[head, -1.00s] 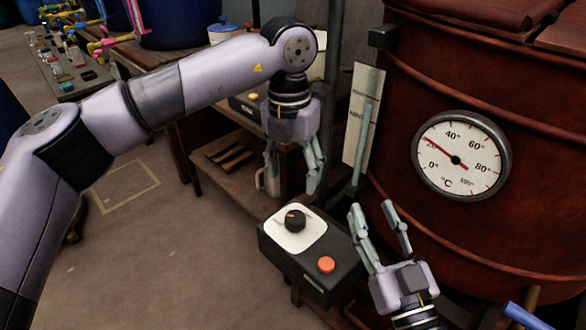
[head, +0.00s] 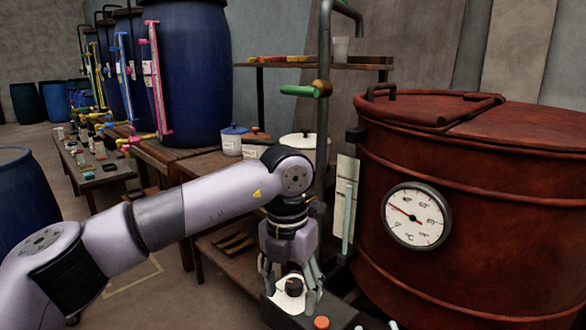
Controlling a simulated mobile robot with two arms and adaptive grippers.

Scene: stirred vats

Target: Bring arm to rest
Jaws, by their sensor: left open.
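My left gripper (head: 290,302) points down with its fingers apart, in front of the black control box with a white plate. In the picture its fingers frame the box's black knob (head: 294,287); I cannot tell whether they touch it. Nothing shows held between them. My left arm (head: 190,215) comes in from the left, bent at its wrist. Of my right gripper, only what looks like a fingertip (head: 393,324) shows at the bottom edge, so its jaws are hidden.
The red-brown vat (head: 480,170) with a round thermometer dial (head: 417,215) stands at right. An orange button (head: 321,322) is on the box. A pipe with a green-handled valve (head: 302,91) rises behind. Blue barrels (head: 187,75) and a bench of small items (head: 95,170) stand left.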

